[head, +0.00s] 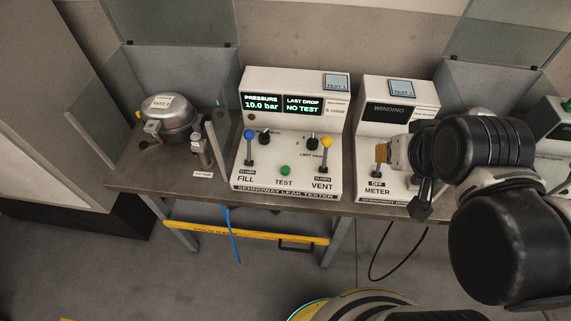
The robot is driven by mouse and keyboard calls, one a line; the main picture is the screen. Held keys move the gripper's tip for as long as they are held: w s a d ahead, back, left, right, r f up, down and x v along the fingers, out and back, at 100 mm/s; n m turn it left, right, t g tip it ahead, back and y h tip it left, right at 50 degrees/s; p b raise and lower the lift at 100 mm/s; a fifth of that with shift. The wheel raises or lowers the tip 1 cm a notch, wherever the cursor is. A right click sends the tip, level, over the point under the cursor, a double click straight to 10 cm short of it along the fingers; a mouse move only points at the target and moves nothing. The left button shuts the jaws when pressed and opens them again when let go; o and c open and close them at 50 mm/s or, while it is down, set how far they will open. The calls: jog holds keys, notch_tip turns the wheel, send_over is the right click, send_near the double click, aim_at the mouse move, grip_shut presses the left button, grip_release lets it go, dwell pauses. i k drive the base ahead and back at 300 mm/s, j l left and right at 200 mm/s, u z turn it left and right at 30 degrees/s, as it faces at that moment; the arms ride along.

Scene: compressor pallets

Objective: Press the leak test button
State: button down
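The leak tester (292,143) is a white console on the bench, left of my arm. Its green TEST button (285,170) is on the lower front between the FILL and VENT labels and is unobstructed. The screen (282,104) reads pressure 10.0 bar and last drop NO TEST. The blue-knobbed FILL lever (249,144) and yellow-knobbed VENT lever (328,151) both stand upright. My gripper (421,208) is dark, points down in front of the winding meter, right of the tester, and is apart from the button. Its fingers are too unclear to tell if open.
The winding meter (385,119) stands right of the tester, partly covered by my arm. A silver compressor (169,119) sits at the left behind clear panels. A yellow bar (240,233) and blue hose (231,235) are below the bench edge. Space before the tester is clear.

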aim_at(284, 170)
jog(key=k+j+u, duration=0.2)
jog(key=j, duration=0.45)
jog(key=j+u, duration=0.15)
jog(key=j, duration=0.5)
